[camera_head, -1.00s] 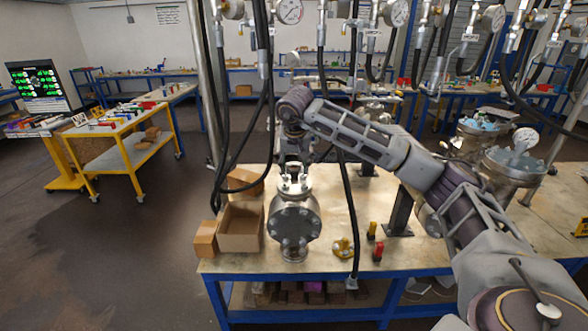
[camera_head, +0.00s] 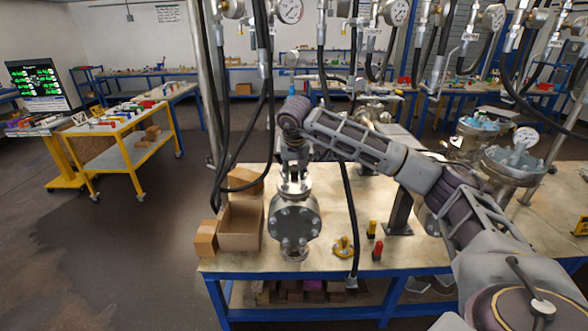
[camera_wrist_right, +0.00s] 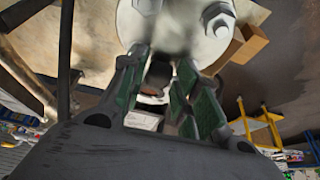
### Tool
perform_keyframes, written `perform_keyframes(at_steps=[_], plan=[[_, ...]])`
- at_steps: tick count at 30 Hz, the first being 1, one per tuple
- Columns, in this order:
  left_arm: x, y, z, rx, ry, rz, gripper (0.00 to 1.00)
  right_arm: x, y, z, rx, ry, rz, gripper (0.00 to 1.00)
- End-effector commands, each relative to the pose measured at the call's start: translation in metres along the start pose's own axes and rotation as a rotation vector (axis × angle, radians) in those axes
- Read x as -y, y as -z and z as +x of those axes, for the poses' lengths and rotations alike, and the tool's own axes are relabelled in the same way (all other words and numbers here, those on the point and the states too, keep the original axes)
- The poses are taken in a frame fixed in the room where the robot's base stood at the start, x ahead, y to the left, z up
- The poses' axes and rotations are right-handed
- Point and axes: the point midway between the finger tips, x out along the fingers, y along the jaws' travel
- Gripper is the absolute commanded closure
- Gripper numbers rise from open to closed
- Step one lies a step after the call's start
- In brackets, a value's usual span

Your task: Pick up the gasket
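My right gripper (camera_head: 294,184) points down at the top of the flanged steel vessel (camera_head: 295,222) near the front of the workbench. In the right wrist view its two green-padded fingers (camera_wrist_right: 158,92) stand apart with a gap between them. The vessel's round bolted flange (camera_wrist_right: 180,25) shows beyond the fingertips. I cannot make out the gasket for sure in either view; a small brownish rounded patch shows between the fingers, but I cannot tell what it is. My left gripper is not in view.
An open cardboard box (camera_head: 240,228) and a smaller box (camera_head: 206,239) stand left of the vessel. A yellow part (camera_head: 343,246) and a red-topped piece (camera_head: 377,250) lie to its right. A black hose (camera_head: 350,200) hangs close by. The front right of the bench (camera_head: 415,258) is clear.

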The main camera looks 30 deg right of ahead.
Motion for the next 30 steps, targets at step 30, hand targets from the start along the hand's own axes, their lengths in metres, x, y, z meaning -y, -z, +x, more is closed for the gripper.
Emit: perform_keyframes(at_steps=[30], plan=[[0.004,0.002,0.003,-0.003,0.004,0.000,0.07,0.001,0.021,-0.050,-0.003,0.002,0.001,0.93]])
